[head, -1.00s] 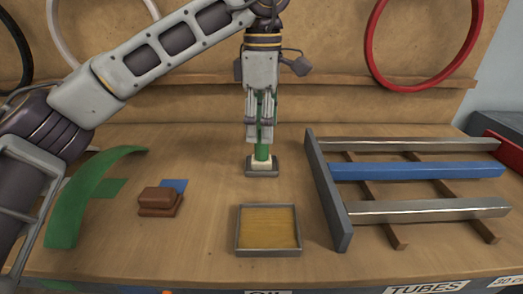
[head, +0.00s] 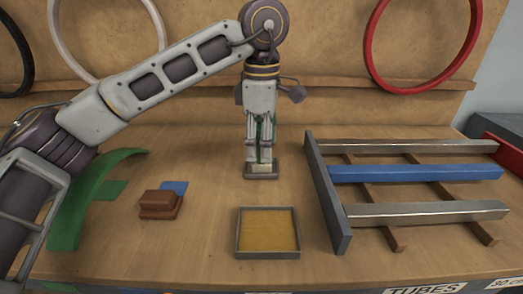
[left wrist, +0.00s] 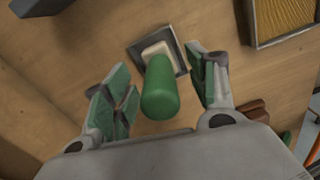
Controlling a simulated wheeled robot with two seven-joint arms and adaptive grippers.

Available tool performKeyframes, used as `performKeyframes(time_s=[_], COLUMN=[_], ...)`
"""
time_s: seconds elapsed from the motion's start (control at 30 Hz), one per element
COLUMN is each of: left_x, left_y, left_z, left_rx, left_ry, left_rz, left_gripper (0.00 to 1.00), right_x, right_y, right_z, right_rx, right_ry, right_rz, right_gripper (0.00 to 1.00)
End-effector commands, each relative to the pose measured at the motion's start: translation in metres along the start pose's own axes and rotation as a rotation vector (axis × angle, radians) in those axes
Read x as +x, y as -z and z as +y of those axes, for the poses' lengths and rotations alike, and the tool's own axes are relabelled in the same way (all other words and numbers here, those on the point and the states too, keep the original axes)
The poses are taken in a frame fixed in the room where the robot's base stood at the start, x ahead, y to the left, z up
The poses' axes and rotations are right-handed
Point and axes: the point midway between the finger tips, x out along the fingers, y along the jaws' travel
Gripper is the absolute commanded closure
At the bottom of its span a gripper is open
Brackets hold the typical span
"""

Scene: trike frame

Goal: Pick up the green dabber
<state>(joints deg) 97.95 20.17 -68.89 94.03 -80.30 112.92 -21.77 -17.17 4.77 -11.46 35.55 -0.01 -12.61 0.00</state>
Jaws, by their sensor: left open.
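The green dabber (left wrist: 160,88) shows upright between my open fingers in the left wrist view, with its pale pad end on a small grey tray (left wrist: 180,62). My left gripper (head: 260,155) points straight down over it in the head view, its fingers around the handle and apart from it on both sides in the wrist view. The dabber's handle is mostly hidden behind the fingers in the head view; its pale base shows just above the tray. My right gripper is not in view.
A square tray with a yellowish floor (head: 268,253) lies in front. A rack holding tubes (head: 415,172) stands to the right. A brown block (head: 158,203), a blue patch (head: 175,187) and a green curved piece (head: 75,205) lie to the left. Bare wood lies between them.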

Motion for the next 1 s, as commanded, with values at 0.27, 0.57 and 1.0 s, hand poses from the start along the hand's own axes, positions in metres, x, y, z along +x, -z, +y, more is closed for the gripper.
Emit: performKeyframes(time_s=[0.27,0.57,1.0], left_x=[0.026,0.03,0.03], left_y=[0.001,0.001,0.001], left_z=[0.0,0.0,0.0], left_rx=[0.0,0.0,0.0], left_ry=[0.0,-0.001,-0.001], left_rz=[0.001,0.0,0.0], left_gripper=[0.42,0.42,0.68], right_x=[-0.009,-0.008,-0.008], right_y=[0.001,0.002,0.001], right_z=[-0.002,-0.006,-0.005], right_rx=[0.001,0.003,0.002], right_ry=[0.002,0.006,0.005], right_rz=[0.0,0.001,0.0], right_gripper=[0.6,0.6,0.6])
